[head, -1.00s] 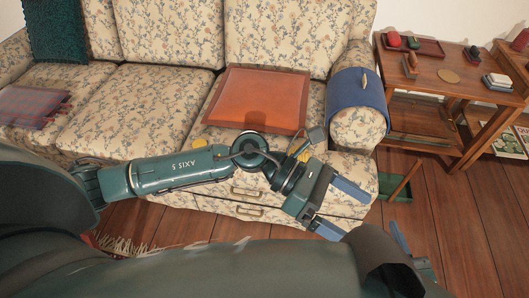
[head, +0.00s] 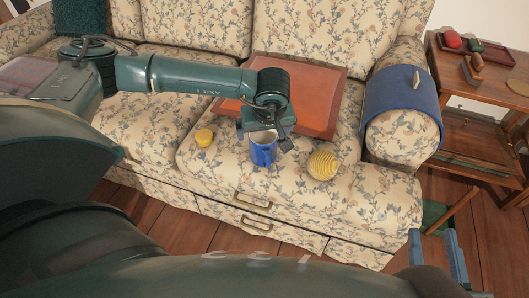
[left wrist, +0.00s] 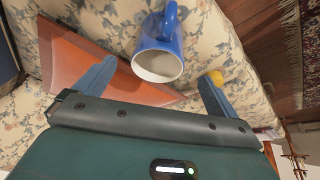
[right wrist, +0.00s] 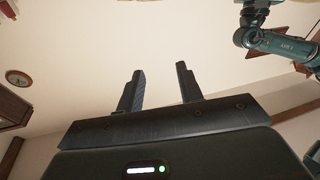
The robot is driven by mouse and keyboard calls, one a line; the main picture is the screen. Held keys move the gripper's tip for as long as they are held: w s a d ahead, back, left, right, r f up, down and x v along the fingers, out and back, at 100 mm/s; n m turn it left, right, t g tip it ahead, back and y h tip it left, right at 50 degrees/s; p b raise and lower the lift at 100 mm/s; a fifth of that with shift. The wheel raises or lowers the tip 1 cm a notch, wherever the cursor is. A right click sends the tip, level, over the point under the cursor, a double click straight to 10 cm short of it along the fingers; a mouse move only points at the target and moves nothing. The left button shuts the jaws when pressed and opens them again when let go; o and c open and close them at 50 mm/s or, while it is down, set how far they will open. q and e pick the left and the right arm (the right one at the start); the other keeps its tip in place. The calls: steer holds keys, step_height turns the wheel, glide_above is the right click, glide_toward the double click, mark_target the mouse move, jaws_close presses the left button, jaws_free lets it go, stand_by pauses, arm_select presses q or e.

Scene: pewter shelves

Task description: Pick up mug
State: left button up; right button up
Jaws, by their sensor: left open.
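The blue mug (head: 263,152) with a pale inside stands on the floral sofa seat near its front edge. My left gripper (left wrist: 157,72) is open and empty. In the left wrist view the mug (left wrist: 165,38) lies just beyond and between its two fingers, with the handle pointing away from the gripper. In the head view my left wrist is above and behind the mug, and its fingers are mostly hidden. My right gripper (head: 434,238) is open and empty, low at the right in front of the sofa. In the right wrist view its fingers (right wrist: 161,70) point toward the ceiling.
A yellow striped ball (head: 322,165) sits right of the mug, and a small yellow object (head: 204,138) sits left. An orange-brown tray (head: 310,88) lies behind. A blue cover (head: 400,98) drapes the armrest. A wooden side table (head: 470,95) stands at right.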

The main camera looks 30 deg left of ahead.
mark_target(263, 139)
arm_select(q)
steer(key=b+x, duration=0.3)
steer(key=x, duration=0.4)
steer(key=shift+w+f, duration=0.1)
steer(key=shift+w, duration=0.1)
steer(key=shift+c, duration=0.3)
steer(key=c, duration=1.2)
